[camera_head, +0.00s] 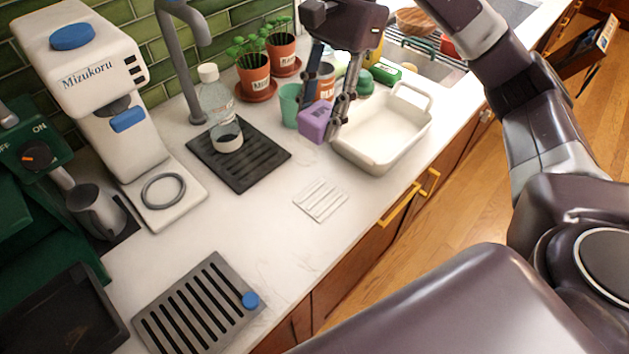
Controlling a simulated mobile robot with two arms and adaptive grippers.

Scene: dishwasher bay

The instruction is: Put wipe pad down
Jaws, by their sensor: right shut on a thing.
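The wipe pad (314,122) looks like a small purple block. My right gripper (326,126) reaches down from the top of the view and is shut on it. It holds the pad beside the left rim of the white basin (402,146), near the green cup. I cannot tell whether the pad touches the counter. A flat white slatted dish (321,200) lies empty on the counter, nearer to me than the pad. My left gripper is not in view.
A black drain mat (255,172) with a clear bottle (214,98) is to the left. A green cup (289,104) and potted herbs (253,75) stand behind. A slotted grey tray (195,310) lies at the near left. The counter around the slatted dish is clear.

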